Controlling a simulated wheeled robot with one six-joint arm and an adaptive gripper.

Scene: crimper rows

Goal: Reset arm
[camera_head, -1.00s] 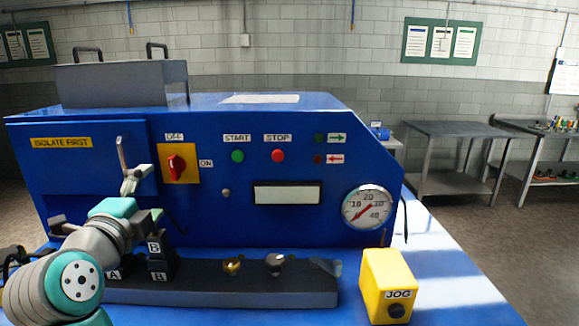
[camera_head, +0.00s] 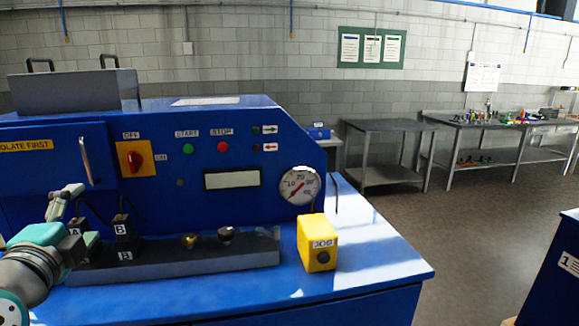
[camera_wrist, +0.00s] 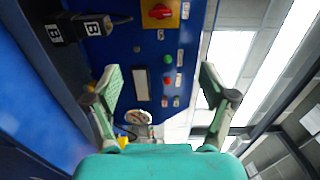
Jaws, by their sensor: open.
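My gripper (camera_wrist: 162,92) is open in the wrist view, with its two green-padded fingers apart and nothing between them. Beyond the fingers is the front panel of the blue machine (camera_head: 255,150). The machine carries a red rotary switch (camera_head: 135,161), a green start button (camera_head: 188,150), a red stop button (camera_head: 223,147) and a round gauge (camera_head: 299,186).
A block labelled B (camera_head: 124,231) stands on the dark rail (camera_head: 180,257) close to my arm. A yellow JOG box (camera_head: 317,243) stands on the blue top. Grey benches (camera_head: 392,126) line the back wall. Open floor (camera_head: 450,220) lies to the right.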

